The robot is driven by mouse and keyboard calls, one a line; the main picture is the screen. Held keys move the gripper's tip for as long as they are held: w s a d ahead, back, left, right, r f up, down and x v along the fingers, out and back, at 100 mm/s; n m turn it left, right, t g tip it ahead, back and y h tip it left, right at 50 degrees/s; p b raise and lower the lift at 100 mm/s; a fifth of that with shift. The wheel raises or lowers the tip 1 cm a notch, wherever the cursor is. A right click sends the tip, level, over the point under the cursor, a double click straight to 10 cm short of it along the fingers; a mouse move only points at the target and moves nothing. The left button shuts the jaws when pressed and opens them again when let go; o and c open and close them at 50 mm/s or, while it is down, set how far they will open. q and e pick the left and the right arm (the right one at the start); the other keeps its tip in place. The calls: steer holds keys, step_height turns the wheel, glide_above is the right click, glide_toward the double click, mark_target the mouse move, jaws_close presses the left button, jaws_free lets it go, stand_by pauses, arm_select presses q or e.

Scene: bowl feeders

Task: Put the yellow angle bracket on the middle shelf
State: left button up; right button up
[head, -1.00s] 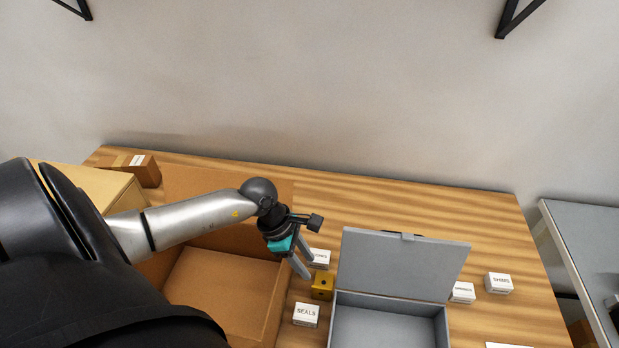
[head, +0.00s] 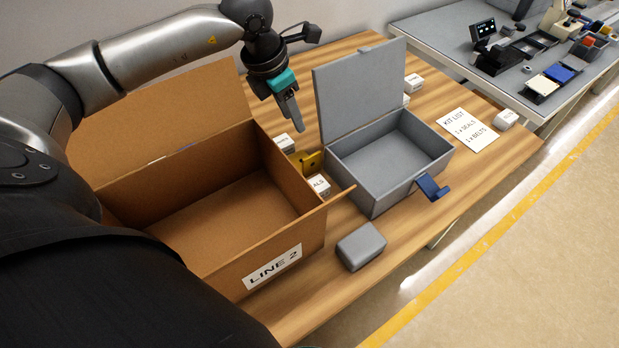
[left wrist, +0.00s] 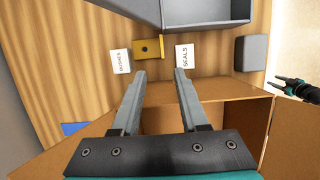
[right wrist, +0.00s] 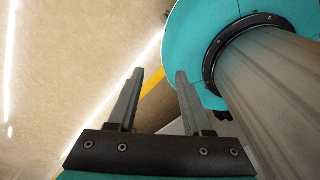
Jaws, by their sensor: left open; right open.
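The yellow angle bracket (head: 312,161) stands on the wooden table between the cardboard box and the grey case. It also shows in the left wrist view (left wrist: 148,49), between the BUSHES and SEALS boxes, with a dark hole in its face. My left gripper (head: 290,108) is open and empty, above and a little behind the bracket; in the left wrist view the bracket lies beyond its fingertips (left wrist: 158,75). My right gripper (right wrist: 158,73) is open and empty, over the floor. No shelf shows in the current views.
The open cardboard box (head: 290,200), marked LINE 2, stands beside the bracket. The open grey case (head: 360,178) is on its other side. The SEALS box (head: 319,185) and another small white box (head: 284,143) stand close to the bracket. A grey block (head: 361,246) lies near the table's front edge.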

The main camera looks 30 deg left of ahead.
arm_select(q)
steer(key=b, duration=0.1)
glide_above(311, 156)
steer(key=s, duration=0.1)
steer(key=f, duration=0.9)
steer(key=shift+s+a+f, duration=0.1)
steer(key=shift+s+a, duration=0.05)
steer(key=shift+a, duration=0.25)
steer(key=x, duration=0.5)
steer(key=shift+d+f+b, duration=0.1)
steer(key=shift+f+b, duration=0.25)
steer(key=shift+b, duration=0.05)
steer(key=c, duration=0.7)
arm_select(e)
step_height(311, 156, down, 2)
steer(key=shift+s+d, duration=0.15)
arm_select(q)
steer(key=shift+r, duration=0.1)
